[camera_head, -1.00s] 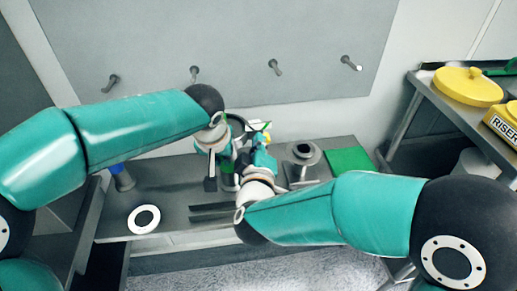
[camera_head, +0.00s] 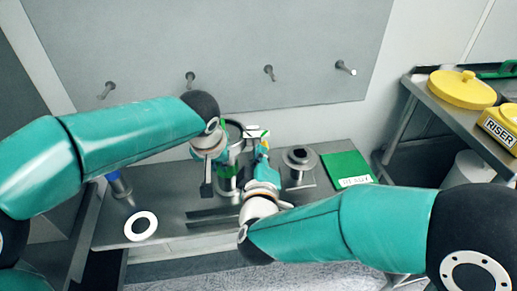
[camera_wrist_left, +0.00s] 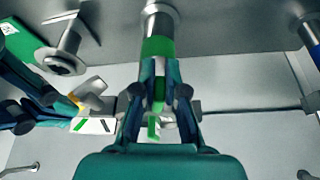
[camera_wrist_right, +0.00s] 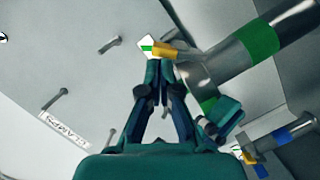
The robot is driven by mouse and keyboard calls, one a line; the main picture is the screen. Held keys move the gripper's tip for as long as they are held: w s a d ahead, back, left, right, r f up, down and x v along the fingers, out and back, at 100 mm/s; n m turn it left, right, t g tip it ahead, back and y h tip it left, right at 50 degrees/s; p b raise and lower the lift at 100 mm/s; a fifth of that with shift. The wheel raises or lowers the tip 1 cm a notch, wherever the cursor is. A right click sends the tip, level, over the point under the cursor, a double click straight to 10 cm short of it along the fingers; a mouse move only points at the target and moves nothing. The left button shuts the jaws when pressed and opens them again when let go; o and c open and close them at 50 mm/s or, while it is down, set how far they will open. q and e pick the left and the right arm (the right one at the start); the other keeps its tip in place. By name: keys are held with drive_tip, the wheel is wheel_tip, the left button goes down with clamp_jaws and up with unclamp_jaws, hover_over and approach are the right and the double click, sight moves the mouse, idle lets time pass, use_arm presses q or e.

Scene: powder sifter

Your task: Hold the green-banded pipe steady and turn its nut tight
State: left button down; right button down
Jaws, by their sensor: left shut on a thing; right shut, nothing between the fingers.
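The green-banded pipe (camera_head: 228,170) stands upright at the middle of the grey bench, and its green band (camera_wrist_left: 158,46) shows in the left wrist view. My left gripper (camera_wrist_left: 160,70) is shut around the pipe by the band. My right gripper (camera_head: 262,145) is just right of the pipe's upper part, shut with nothing between its fingers. In the right wrist view its tips (camera_wrist_right: 160,66) are close beside a yellow piece (camera_wrist_right: 167,50) and a white piece with a green stripe (camera_wrist_right: 146,48), near the pipe (camera_wrist_right: 230,65). I cannot clearly tell which part is the nut.
A blue-banded pipe (camera_head: 119,186) stands at the bench's left. A flanged grey socket (camera_head: 300,158) and a green READY mat (camera_head: 345,167) are right of my grippers. A yellow lid (camera_head: 462,87) sits on the right shelf.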

drive_tip(key=s+r, duration=0.1)
drive_tip(key=s, duration=0.6)
drive_tip(key=shift+s+r, duration=0.2)
drive_tip(key=shift+s, duration=0.1)
use_arm(q)
drive_tip(key=c, duration=1.2)
unclamp_jaws()
